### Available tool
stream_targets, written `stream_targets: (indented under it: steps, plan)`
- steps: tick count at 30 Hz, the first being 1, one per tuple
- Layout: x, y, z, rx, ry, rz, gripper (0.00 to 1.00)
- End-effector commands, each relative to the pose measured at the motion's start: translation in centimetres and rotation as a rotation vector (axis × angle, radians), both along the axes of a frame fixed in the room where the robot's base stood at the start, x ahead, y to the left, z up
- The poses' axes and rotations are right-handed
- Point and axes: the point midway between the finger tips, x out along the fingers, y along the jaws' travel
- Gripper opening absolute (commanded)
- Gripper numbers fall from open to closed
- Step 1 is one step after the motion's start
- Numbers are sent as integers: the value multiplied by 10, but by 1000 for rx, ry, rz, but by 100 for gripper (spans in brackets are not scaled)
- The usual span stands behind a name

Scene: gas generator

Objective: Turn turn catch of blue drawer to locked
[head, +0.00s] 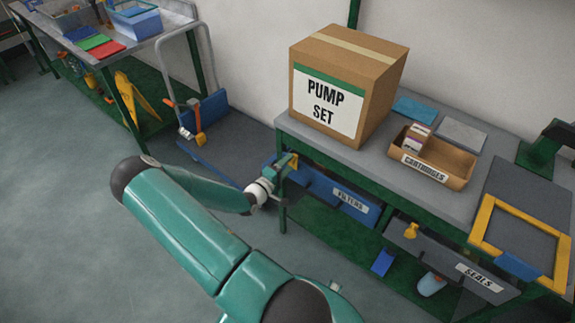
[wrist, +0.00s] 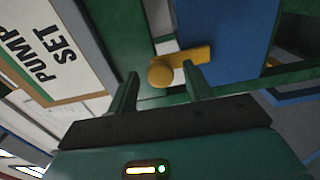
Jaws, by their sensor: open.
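The blue drawer (head: 318,189), labelled FILTERS, sits under the top of the green-framed bench in the head view. Its yellow turn catch (head: 293,160) shows at its left end, partly hidden by my gripper (head: 275,172). In the wrist view the catch (wrist: 185,62) has a round end and a bar reaching right across the blue drawer front (wrist: 222,25). My gripper (wrist: 161,74) is open, with one finger on each side of the round end. The right fingertip is close to the bar; I cannot tell whether they touch.
A PUMP SET box (head: 345,85) stands on the bench (head: 375,160) above the drawer, beside a CARTRIDGES tray (head: 440,172). A grey SEALS drawer (head: 450,268) with its own yellow catch (head: 411,230) is at right. A blue hand truck (head: 205,110) stands behind; floor at left is clear.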

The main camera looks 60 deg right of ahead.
Motion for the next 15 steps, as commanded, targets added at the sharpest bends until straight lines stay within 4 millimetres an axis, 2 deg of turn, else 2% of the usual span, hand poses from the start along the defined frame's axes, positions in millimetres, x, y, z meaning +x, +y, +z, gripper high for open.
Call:
stream_targets:
  steps: [15]
  plan:
    - [17, 103, 0, 2, 0, 4, 51]
